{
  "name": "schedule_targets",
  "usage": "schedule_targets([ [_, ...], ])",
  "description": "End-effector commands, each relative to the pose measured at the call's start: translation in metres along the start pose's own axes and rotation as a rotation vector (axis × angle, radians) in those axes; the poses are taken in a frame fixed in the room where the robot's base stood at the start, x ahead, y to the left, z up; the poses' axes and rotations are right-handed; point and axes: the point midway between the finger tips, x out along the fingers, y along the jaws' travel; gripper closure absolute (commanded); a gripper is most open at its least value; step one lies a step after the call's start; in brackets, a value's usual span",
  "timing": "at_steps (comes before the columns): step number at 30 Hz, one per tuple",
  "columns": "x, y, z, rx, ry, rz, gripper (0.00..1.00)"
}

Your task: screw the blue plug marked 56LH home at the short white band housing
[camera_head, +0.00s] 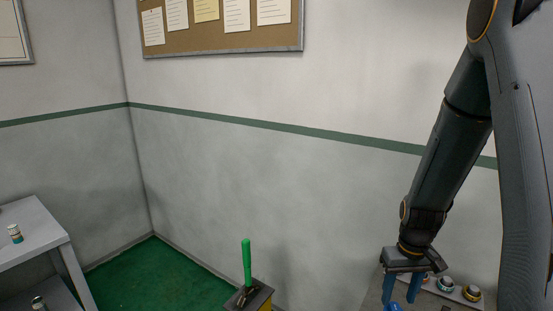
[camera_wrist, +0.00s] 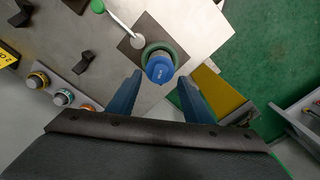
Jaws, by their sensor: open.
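A blue plug (camera_wrist: 160,70) stands inside a dark green ring (camera_wrist: 176,49) on a dark square plate in the wrist view. Its top carries small upside-down lettering, too small to read surely. The gripper also shows in the head view (camera_head: 401,291). I cannot tell which fitting is the short white band housing.
A rail with several banded fittings (camera_wrist: 63,97) lies left of the plug. A green-handled device (camera_head: 247,265) stands on a yellow-sided stand. A grey table (camera_head: 40,240) is at far left.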

Motion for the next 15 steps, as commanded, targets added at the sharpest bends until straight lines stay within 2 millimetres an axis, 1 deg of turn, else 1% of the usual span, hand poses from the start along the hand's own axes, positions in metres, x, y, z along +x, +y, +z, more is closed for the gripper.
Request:
schedule_targets([
  [15,0.0,-0.0004,0.0,0.655,0.0,0.0,0.54],
])
